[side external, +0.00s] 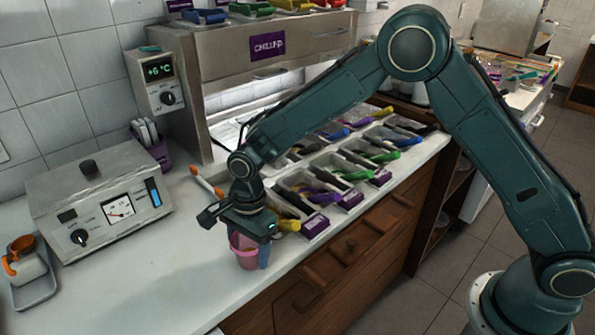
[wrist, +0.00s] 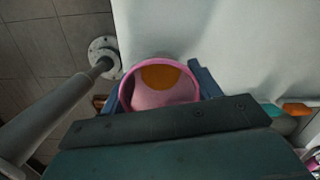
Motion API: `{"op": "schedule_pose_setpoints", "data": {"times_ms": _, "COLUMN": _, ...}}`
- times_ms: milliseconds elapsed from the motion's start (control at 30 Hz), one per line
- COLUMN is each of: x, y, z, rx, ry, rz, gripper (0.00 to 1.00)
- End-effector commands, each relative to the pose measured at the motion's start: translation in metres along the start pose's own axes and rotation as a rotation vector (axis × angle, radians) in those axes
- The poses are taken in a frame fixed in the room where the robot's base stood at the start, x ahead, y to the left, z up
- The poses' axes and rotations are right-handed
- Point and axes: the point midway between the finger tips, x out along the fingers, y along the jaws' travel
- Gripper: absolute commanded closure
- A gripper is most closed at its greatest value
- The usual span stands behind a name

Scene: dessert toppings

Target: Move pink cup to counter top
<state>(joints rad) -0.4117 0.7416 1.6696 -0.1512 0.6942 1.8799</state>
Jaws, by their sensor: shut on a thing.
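The pink cup (side external: 243,256) is in my gripper over the white counter top (side external: 120,295), near its front edge. In the wrist view the cup (wrist: 134,100) shows its round pink rim and an orange-brown patch inside. My gripper (side external: 250,248) points down and is shut on the cup, with a blue finger on each side; the fingers also show in the wrist view (wrist: 160,88). The cup looks about upright. I cannot tell whether its base touches the counter.
Topping bins with coloured handles (side external: 325,185) stand right of my gripper. A grey machine with a dial (side external: 100,205) and a tray with an orange-handled cup (side external: 32,285) are at left. A chilled cabinet (side external: 265,50) is behind. The counter's left front is clear.

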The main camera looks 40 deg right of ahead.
Motion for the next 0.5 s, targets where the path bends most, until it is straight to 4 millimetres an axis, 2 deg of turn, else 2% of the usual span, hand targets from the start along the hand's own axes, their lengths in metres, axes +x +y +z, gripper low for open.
{"op": "schedule_pose_setpoints", "data": {"times_ms": 233, "x": -0.0002, "y": -0.0002, "z": 0.0000, "rx": 0.000, "ry": 0.000, "rz": 0.000, "gripper": 0.60}}
{"op": "schedule_pose_setpoints", "data": {"times_ms": 267, "x": -0.0002, "y": -0.0002, "z": 0.0000, "rx": 0.000, "ry": 0.000, "rz": 0.000, "gripper": 0.36}}
{"op": "schedule_pose_setpoints", "data": {"times_ms": 300, "x": -0.0002, "y": -0.0002, "z": 0.0000, "rx": 0.000, "ry": 0.000, "rz": 0.000, "gripper": 0.28}}
{"op": "schedule_pose_setpoints", "data": {"times_ms": 400, "x": -0.0002, "y": -0.0002, "z": 0.0000, "rx": 0.000, "ry": 0.000, "rz": 0.000, "gripper": 0.12}}
{"op": "schedule_pose_setpoints", "data": {"times_ms": 500, "x": -0.0002, "y": -0.0002, "z": 0.0000, "rx": 0.000, "ry": 0.000, "rz": 0.000, "gripper": 0.12}}
